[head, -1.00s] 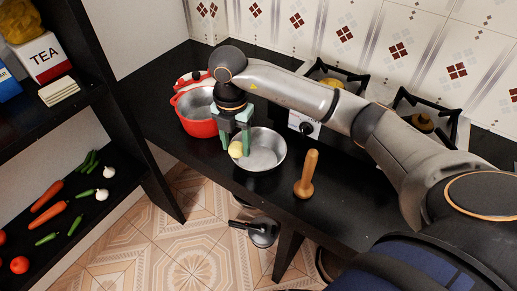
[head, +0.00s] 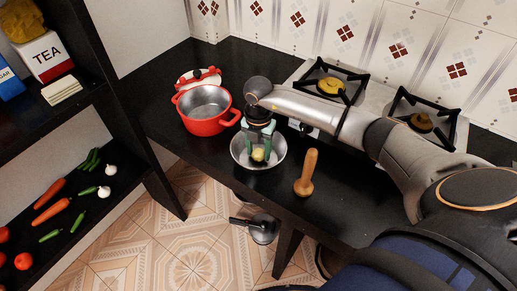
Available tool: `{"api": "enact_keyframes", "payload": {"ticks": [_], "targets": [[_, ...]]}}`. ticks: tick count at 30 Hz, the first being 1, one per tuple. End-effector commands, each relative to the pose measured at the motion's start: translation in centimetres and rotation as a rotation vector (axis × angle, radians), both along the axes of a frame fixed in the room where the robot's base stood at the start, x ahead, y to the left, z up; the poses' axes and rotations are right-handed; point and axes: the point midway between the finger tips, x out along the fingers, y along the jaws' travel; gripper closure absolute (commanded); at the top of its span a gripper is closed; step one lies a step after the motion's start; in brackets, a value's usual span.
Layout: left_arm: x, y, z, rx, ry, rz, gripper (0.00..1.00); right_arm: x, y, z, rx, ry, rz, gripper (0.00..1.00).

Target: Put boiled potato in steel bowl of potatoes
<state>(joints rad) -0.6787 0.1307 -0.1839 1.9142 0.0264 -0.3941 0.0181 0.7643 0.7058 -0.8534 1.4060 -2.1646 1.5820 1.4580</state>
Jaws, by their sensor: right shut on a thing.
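The steel bowl (head: 240,158) stands on the black counter, right of the red pot. My right gripper (head: 258,152) points down over the bowl, with its fingers within the bowl's outline. It is shut on the yellow boiled potato (head: 258,155), which shows low between the fingers. I cannot tell whether the potato touches the bowl's floor. No other potato shows in the bowl; my gripper hides part of its inside. My left gripper is not in view.
The red pot (head: 206,122) stands close left of the bowl, its lid (head: 197,78) behind it. A wooden masher (head: 306,175) stands right of the bowl. The gas stove (head: 345,88) is behind. A dark shelf (head: 125,130) with vegetables is at left.

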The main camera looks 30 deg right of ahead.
Motion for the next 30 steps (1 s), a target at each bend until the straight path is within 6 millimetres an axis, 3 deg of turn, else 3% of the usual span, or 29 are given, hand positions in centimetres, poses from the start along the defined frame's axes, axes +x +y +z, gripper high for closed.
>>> {"api": "enact_keyframes", "payload": {"ticks": [7,8,15,23,26,30], "targets": [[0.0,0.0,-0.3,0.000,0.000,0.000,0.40,0.0,0.0,-0.4,0.000,0.000,0.000,1.00],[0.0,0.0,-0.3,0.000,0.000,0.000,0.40,0.0,0.0,-0.3,0.000,0.000,0.000,0.44],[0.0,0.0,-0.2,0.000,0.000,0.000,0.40,0.0,0.0,-0.3,0.000,0.000,0.000,0.17],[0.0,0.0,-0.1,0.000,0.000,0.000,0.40,0.0,0.0,-0.2,0.000,0.000,0.000,0.16],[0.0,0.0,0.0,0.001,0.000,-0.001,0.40,0.0,0.0,0.4,0.001,-0.001,0.000,0.16],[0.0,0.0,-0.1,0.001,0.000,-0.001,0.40,0.1,-0.1,2.7,-0.001,-0.006,-0.001,0.16]]}}
